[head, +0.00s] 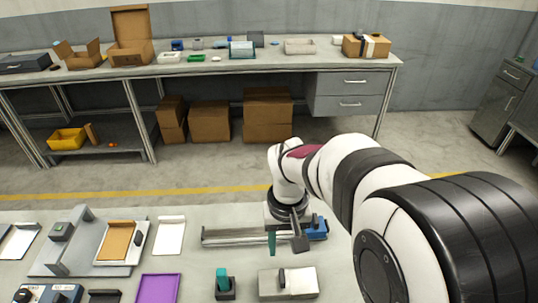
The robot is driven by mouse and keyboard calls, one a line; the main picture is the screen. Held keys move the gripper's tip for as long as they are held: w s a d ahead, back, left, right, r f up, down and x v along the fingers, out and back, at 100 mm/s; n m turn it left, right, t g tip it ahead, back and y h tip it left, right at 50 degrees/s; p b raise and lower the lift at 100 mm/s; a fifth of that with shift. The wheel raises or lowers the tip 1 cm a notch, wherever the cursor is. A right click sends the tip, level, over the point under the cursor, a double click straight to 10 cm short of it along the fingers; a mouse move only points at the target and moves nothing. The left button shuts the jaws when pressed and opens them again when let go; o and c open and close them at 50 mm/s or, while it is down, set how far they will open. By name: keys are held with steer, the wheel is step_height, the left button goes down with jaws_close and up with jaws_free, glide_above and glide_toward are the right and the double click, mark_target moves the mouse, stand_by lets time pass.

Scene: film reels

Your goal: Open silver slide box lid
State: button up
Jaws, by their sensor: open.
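A pale silver-grey box (304,284) lies at the front of the near bench, right of centre.
A long metal rail (232,238) and a blue item (317,229) lie around my gripper. A teal-and-black piece (223,285) stands left of the box. A purple tray (160,288), a white tray (170,235) and a grey stand (75,240) are further left.

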mark_target(282, 275)
step_height(282, 275, down, 12)
steer(key=shift+f, duration=0.1)
steer(key=shift+c, duration=0.2)
jaws_close()
